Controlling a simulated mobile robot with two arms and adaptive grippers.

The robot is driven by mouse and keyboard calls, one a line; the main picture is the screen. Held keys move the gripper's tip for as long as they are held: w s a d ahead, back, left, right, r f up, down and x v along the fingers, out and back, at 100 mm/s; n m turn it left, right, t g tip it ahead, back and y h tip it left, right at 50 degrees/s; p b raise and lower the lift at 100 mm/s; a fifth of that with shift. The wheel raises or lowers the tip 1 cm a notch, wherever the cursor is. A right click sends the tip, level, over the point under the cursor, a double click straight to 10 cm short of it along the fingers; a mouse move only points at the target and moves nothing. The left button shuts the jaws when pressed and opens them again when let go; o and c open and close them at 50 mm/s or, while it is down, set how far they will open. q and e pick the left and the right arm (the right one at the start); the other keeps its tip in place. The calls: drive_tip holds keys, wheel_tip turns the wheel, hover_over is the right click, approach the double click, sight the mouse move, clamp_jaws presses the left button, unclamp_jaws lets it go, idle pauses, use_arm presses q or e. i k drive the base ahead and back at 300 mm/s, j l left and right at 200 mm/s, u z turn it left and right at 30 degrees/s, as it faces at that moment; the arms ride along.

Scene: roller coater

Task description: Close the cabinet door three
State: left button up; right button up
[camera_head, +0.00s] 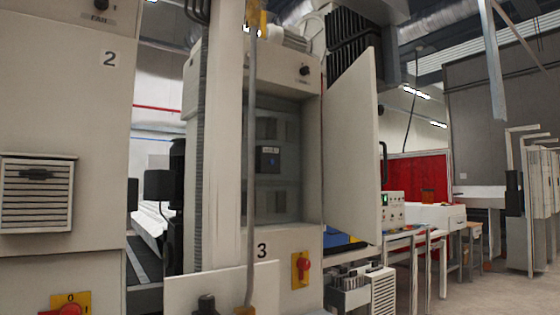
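The cabinet marked 3 (262,275) stands in the middle of the head view. Its upper compartment (272,205) is uncovered, and grey parts and a small dark box with a blue face (268,160) show inside. The door (350,150) is a plain beige panel standing open at the right side of the cabinet, swung out from the opening. A dark handle (384,163) shows at the door's right edge. Neither of my grippers is in view, and nothing is seen touching the door.
A cabinet marked 2 (90,110) stands at the left. A vertical pole (251,150) crosses in front of cabinet 3. A low beige panel (225,288) is in front at the bottom. A red-knobbed switch (302,265) sits below the opening. Open floor (480,290) lies at the right.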

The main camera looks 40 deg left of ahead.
sight(351, 173)
drive_tip(key=i+l+u, duration=0.15)
drive_tip(key=u, duration=0.25)
drive_tip(key=i+l+u, duration=0.25)
drive_tip(key=u, duration=0.2)
drive_tip(key=i+l+u, duration=0.2)
drive_tip(key=u, duration=0.2)
drive_tip(key=i+l+u, duration=0.1)
drive_tip(key=l+u, duration=0.3)
drive_tip(key=i+l, duration=0.1)
drive_tip(key=l, duration=0.5)
drive_tip(key=i+l+u, duration=0.15)
drive_tip(key=l, duration=1)
drive_tip(key=k, duration=0.5)
drive_tip(key=l+u, duration=0.05)
